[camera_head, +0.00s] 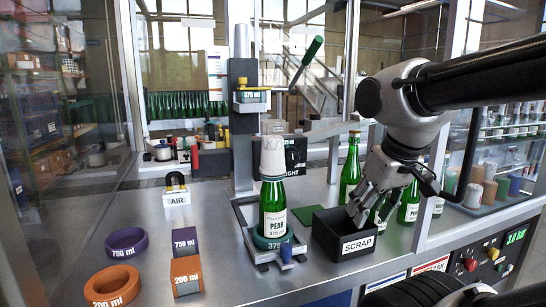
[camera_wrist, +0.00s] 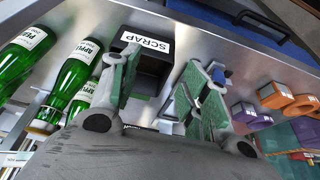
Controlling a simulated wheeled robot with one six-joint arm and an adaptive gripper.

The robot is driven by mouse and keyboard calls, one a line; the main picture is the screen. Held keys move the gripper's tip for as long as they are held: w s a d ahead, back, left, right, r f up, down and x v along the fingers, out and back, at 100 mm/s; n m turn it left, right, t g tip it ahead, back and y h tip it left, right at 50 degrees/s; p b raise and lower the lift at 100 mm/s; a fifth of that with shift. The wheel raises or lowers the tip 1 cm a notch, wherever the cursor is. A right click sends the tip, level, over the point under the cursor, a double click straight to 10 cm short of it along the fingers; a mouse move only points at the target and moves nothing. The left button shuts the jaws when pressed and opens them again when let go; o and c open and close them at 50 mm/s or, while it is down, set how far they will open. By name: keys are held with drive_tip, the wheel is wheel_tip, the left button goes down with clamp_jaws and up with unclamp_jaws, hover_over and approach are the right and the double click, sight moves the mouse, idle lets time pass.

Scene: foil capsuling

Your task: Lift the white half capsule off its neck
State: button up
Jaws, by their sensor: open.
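The white half capsule (camera_head: 272,157) sits upright over the neck of the green PEAR bottle (camera_head: 273,205) in the head view. The bottle stands in the 375 ring of a metal fixture (camera_head: 262,257), under the lever press. My gripper (camera_head: 358,212) is open, points down and is to the right of the bottle, at the right end of the black SCRAP box (camera_head: 342,233). In the wrist view my open gripper (camera_wrist: 165,75) has its fingers spread, with the SCRAP box (camera_wrist: 158,66) beyond them. I cannot make out the capsule in the wrist view.
Several green bottles (camera_head: 408,203) stand right of and behind the box. The lever press (camera_head: 252,97) with a green handle rises behind the PEAR bottle. Orange and purple rings and blocks (camera_head: 186,276) lie front left. An AIR block (camera_head: 176,196) stands behind them.

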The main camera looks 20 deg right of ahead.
drive_tip(key=shift+o, duration=0.2)
drive_tip(key=o, duration=0.4)
drive_tip(key=shift+w+a+r, duration=0.1)
drive_tip(key=shift+r, duration=0.1)
drive_tip(key=shift+c, duration=0.2)
drive_tip(key=shift+o, duration=0.6)
drive_tip(key=w+a+r+n+g, duration=0.2)
drive_tip(key=w+a+r+n, duration=0.4)
drive_tip(key=w+r+n, duration=0.2)
wheel_tip(320, 180, up, 2)
drive_tip(key=shift+w+a+r, duration=0.1)
drive_tip(key=shift+w+a, duration=0.25)
drive_tip(key=shift+w, duration=0.7)
wheel_tip(320, 180, up, 5)
drive_tip(key=n+g, duration=0.2)
drive_tip(key=n, duration=0.4)
hover_over(272, 154)
drive_tip(key=w+d, duration=0.1)
drive_tip(key=w, duration=0.1)
drive_tip(key=shift+s+d, duration=0.15)
drive_tip(key=shift+d, duration=0.05)
drive_tip(key=shift+a+f, duration=0.15)
drive_tip(key=shift+f, duration=0.05)
drive_tip(key=f, duration=0.7)
drive_tip(key=shift+w+a+f, duration=0.1)
drive_tip(key=shift+w, duration=0.15)
